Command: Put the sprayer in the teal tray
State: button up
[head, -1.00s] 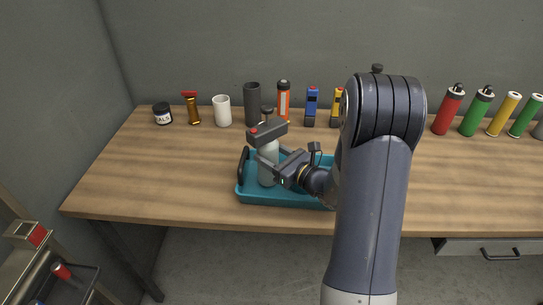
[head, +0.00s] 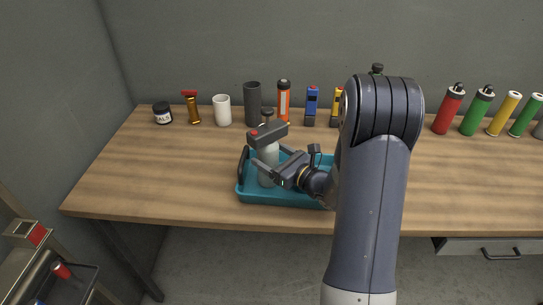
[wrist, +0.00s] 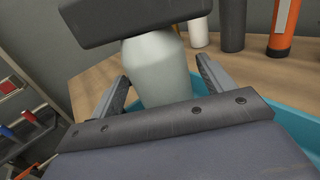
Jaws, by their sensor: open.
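The sprayer, with a pale grey-green bottle and a dark head with a red spot, stands upright in the left part of the teal tray (head: 262,197). Its bottle (head: 268,172) also shows in the wrist view (wrist: 158,75). My gripper (head: 266,161) is open, with its fingers on either side of the bottle. In the wrist view the fingers (wrist: 160,82) show a gap to the bottle, at least on the left. The tray's right part is hidden by my arm. The bottle's base is hidden in the wrist view.
Behind the tray stand a white cup (head: 222,111), a dark grey cylinder (head: 252,104), an orange tube (head: 284,100) and a blue device (head: 311,106). Colored bottles stand at the right, including a red one (head: 448,110).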

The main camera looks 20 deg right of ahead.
jog(key=shift+r, duration=0.15)
jog(key=shift+s+d, duration=0.2)
jog(key=shift+s, duration=0.05)
jog(key=b+v, duration=0.1)
jog(key=v, duration=1)
jog(key=shift+b, duration=0.35)
jog(key=shift+s, duration=0.1)
jog(key=p+x, duration=0.2)
jog(key=x, duration=1)
jog(key=shift+r, duration=0.9)
jog(key=shift+f, duration=0.1)
